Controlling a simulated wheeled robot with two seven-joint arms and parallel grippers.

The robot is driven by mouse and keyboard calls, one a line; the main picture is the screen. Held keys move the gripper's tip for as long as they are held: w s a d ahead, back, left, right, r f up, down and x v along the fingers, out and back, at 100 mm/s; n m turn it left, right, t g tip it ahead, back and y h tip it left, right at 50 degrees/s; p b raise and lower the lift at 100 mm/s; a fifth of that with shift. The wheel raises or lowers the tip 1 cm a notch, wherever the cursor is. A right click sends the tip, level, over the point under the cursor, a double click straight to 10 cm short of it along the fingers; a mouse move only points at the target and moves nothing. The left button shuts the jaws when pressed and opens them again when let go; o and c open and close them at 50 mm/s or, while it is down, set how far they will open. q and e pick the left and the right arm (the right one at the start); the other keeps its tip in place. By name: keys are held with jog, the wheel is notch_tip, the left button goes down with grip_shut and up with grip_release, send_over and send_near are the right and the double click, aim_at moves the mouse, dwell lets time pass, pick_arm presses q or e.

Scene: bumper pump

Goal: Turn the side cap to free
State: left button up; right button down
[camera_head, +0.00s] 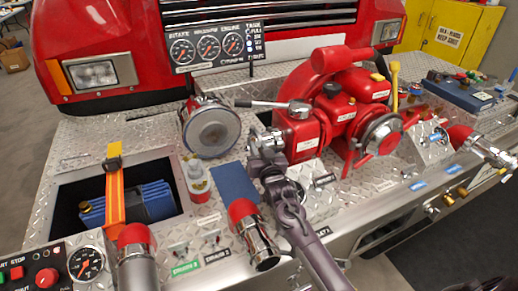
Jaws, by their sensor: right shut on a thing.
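The red pump (343,110) stands on the diamond-plate bumper, right of centre. My right gripper (264,146) reaches up from the lower right to the pump's left side. It is shut on the side cap, at the end of the red side outlet (300,134). The jaws hide most of the cap, so its turn angle cannot be told. A lever handle (262,103) sticks out to the left just above the gripper. My left gripper is not in view.
A round metal cap (211,131) stands left of the gripper. A red-topped coupling (249,226) is close to my right arm. Gauges (208,47) stand behind.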

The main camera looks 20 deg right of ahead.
aim_at(254, 134)
jog(key=r+g+p, duration=0.1)
jog(key=p, duration=0.2)
jog(key=w+r+g+p, duration=0.1)
jog(key=g+p, duration=0.1)
jog(key=p, duration=0.2)
jog(key=w+r+g+p, duration=0.1)
jog(key=p, duration=0.2)
jog(key=shift+w+r+n+g+p, duration=0.1)
jog(key=shift+w+n+g+p, duration=0.1)
jog(key=shift+n+g+p, duration=0.15)
jog(key=shift+w+g+p, duration=0.45)
jog(key=shift+g+p, duration=0.3)
jog(key=shift+p, duration=0.15)
jog(key=shift+w+g+p, duration=0.2)
jog(key=shift+g+p, duration=0.1)
jog(key=shift+g, duration=0.2)
jog(key=c, duration=1.3)
grip_release()
jog(key=b+v, duration=0.1)
jog(key=v, duration=0.6)
jog(key=shift+s+r+b, duration=0.2)
jog(key=shift+s+b, duration=0.1)
jog(key=shift+s, duration=0.05)
